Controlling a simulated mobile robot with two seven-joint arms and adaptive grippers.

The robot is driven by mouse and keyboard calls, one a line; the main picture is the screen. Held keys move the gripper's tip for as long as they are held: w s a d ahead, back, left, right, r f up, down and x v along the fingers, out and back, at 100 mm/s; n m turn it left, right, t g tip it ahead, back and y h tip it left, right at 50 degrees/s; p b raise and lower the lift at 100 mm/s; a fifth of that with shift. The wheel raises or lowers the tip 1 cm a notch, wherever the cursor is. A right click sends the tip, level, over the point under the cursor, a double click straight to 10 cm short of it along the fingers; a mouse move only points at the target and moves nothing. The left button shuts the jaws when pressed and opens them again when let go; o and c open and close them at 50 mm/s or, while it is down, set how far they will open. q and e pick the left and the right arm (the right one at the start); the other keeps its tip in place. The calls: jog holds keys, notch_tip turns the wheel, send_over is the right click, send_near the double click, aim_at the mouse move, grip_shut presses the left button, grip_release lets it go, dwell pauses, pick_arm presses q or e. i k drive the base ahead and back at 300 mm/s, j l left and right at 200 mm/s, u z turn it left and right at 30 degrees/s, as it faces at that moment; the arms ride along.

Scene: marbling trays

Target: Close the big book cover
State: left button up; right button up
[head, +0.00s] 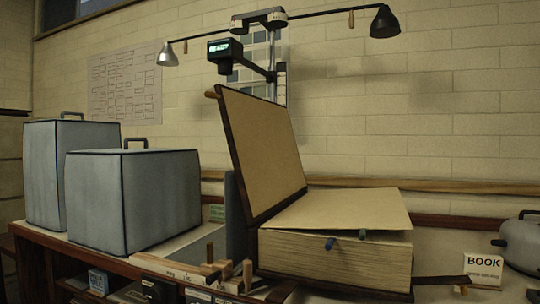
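The big book (335,262) lies on the bench right of centre, a thick block of pages with a bare tan top sheet. Its cover (262,150) is a tan panel with a dark brown edge. It stands open, raised steeply from the left side of the pages and tilted back to the left. A short wooden peg sticks out at its upper left corner. A blue tab (330,244) and a green tab (362,234) stick out under the top sheet at the front. Neither of my grippers is in view.
Two grey boxes (132,200) with handles stand left. A lamp stand with two shades (384,22) and a lit display (225,50) rises behind the cover. Wooden blocks (225,272) lie front left of the book. A BOOK sign (483,268) and grey pot (522,242) stand right.

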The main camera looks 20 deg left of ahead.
aim_at(268, 168)
jog(key=i+j+z, duration=0.1)
jog(key=j+z, duration=0.15)
jog(key=j, duration=1.45)
jog(key=j+z, duration=0.25)
jog(key=j, duration=1.4)
jog(key=k, duration=0.05)
